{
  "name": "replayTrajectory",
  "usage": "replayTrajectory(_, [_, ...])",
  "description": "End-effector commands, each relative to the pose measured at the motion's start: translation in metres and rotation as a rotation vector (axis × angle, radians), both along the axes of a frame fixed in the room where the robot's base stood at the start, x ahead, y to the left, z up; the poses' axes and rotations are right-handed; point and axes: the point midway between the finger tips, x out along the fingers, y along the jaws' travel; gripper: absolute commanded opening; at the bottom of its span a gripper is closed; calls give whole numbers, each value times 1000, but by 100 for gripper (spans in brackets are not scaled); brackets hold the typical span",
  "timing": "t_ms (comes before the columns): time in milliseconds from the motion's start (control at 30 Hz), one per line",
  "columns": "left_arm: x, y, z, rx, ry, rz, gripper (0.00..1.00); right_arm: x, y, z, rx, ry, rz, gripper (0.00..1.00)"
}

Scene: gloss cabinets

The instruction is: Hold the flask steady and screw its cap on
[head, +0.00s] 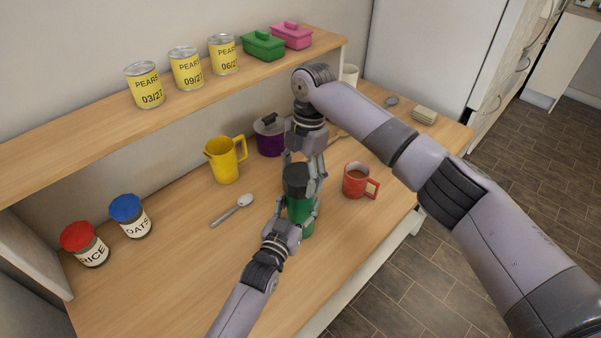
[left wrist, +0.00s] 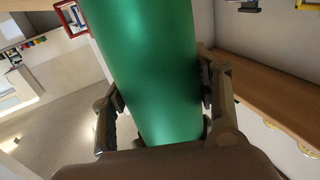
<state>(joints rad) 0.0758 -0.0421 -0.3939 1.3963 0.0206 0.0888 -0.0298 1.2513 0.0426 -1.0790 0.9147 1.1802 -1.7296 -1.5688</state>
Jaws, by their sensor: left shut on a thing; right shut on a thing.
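The green flask (head: 299,226) stands upright on the wooden counter, with a dark cap (head: 297,178) at its top. My left gripper (head: 300,211) is shut around the flask's body from the front. In the left wrist view the green flask (left wrist: 150,65) fills the middle, between the two fingers of the left gripper (left wrist: 160,110). My right gripper (head: 304,170) comes down from above and is shut on the cap. Its fingers partly hide the cap, and I cannot tell how far the cap sits on the thread.
A red mug (head: 357,180) stands close on the right. A yellow pitcher (head: 225,161) and a purple pot (head: 269,139) stand behind. A spoon (head: 231,210) lies on the left, by the OATS (head: 131,216) and RICE (head: 86,246) jars. A shelf (head: 190,99) overhangs the back.

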Motion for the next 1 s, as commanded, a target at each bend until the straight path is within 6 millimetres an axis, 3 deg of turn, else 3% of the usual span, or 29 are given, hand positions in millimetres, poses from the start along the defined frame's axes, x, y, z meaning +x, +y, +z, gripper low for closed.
replayTrajectory(167, [0,0,-1,1,2,0,0,-1,0,-1,2,0,-230,43])
replayTrajectory(1000, [0,0,-1,2,2,0,0,-1,3,0,2,1,-2016,43])
